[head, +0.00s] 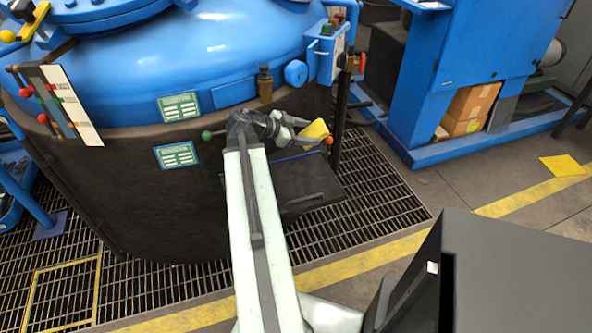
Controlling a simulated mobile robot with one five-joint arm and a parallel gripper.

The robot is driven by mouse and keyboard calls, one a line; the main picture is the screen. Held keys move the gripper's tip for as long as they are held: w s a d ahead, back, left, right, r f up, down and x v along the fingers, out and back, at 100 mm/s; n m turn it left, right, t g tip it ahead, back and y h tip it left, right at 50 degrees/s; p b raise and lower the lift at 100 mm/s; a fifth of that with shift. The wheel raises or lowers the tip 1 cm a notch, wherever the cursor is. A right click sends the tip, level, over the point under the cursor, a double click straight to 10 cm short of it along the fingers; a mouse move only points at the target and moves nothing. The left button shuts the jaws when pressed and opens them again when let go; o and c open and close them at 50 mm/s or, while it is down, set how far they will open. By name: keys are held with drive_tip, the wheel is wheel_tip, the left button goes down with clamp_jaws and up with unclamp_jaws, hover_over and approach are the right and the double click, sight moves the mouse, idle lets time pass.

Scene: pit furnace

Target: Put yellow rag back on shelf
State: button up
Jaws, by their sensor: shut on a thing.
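In the head view, my gripper (302,127) is at the end of my outstretched arm, in front of the blue and black furnace. It is shut on a small yellow rag (316,129), which sticks out to the right of the fingers. A dark, flat, shelf-like surface (305,178) stands low against the furnace side, below the rag in the picture. The rag appears apart from it, but the height between them is hard to tell. My arm covers the left part of this surface.
The furnace (215,60) fills the upper left. A red knob (328,141) and a green knob (206,135) flank my gripper. A blue machine frame with cardboard boxes (468,108) stands at right. A yellow square (562,166) lies on the floor. Metal grating (365,210) surrounds the furnace.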

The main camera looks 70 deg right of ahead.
drive_tip(key=f+t+y+p, duration=0.1)
drive_tip(key=a+f+t+y, duration=0.1)
drive_tip(key=f+t+y+p, duration=0.1)
drive_tip(key=shift+a+f+n+y+p, duration=0.3)
drive_tip(key=shift+a+y+p, duration=0.05)
drive_tip(key=shift+a+y, duration=0.05)
drive_tip(key=w+a+f+n+t+y+p, duration=0.1)
drive_tip(key=w+a+t+y+p, duration=0.1)
drive_tip(key=w+a+y, duration=0.1)
drive_tip(key=b, duration=1.1)
approach(298, 179)
drive_tip(key=x, duration=0.6)
drive_tip(key=shift+f, duration=0.2)
drive_tip(key=shift+r+h+p, duration=0.25)
drive_tip(key=shift+h+p, duration=0.05)
drive_tip(key=shift+p, duration=0.1)
drive_tip(key=shift+c, duration=0.6)
drive_tip(key=shift+f, duration=0.15)
drive_tip(key=o, duration=1.3)
